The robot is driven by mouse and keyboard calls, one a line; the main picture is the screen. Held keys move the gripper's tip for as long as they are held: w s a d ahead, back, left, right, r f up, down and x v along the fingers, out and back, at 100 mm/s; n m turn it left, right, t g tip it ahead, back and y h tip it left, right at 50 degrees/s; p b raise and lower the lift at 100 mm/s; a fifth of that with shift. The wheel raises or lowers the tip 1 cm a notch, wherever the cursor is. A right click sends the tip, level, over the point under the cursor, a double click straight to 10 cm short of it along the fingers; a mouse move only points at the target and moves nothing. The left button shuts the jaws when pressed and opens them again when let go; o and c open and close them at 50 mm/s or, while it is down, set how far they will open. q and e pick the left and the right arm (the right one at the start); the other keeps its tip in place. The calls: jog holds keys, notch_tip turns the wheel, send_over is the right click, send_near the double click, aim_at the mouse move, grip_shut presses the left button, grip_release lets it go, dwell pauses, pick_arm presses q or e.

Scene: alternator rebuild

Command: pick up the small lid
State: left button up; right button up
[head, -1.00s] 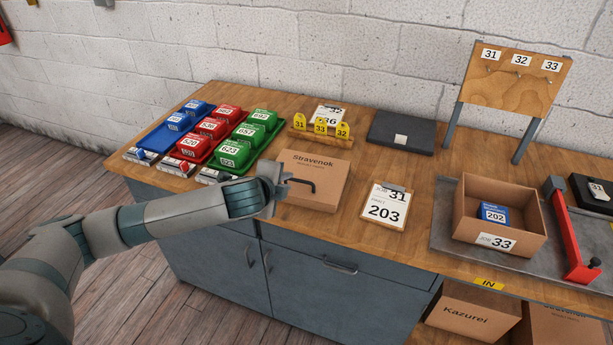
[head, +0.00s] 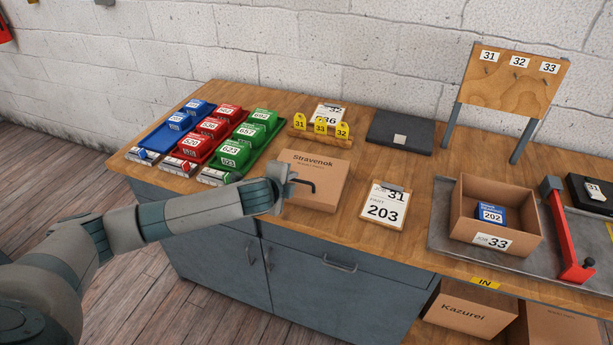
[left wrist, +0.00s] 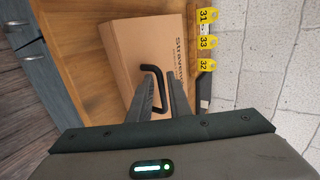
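I cannot make out with certainty which thing is the small lid. A flat dark grey piece with a white square (head: 400,134) lies at the back of the bench. My left gripper (head: 284,184) is at the front left of the closed Stravenok carton (head: 324,192). In the left wrist view its two fingers (left wrist: 166,92) stand apart, with the carton (left wrist: 143,45) beyond them. A thin black bent bar (head: 304,183) shows at the fingertips, also in the left wrist view (left wrist: 154,68). I cannot tell whether it is gripped or what it belongs to. My right gripper is out of view.
Blue (head: 176,127), red (head: 198,139) and green bins (head: 240,142) stand at the left. A clipboard (head: 383,207) lies right of the carton. An open carton (head: 497,220) and a red bar (head: 570,235) are at the right. A hook board (head: 520,85) rises behind.

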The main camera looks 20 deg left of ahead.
pick_arm(q)
jog(key=shift+c, duration=0.3)
grip_shut()
jog(key=shift+r, duration=0.1)
jog(key=shift+r+b, duration=0.3)
jog(key=shift+r, duration=0.25)
notch_tip(320, 180, up, 2)
jog(key=shift+r+b, duration=0.15)
jog(key=shift+b, duration=0.3)
jog(key=s+d+r+b, duration=0.1)
jog(key=d+r+b, duration=0.1)
jog(key=d+r, duration=0.5)
jog(key=d, duration=0.4)
jog(key=shift+s+d+r+b, duration=0.25)
jog(key=shift+s+d+b, duration=0.05)
jog(key=shift+b, duration=0.1)
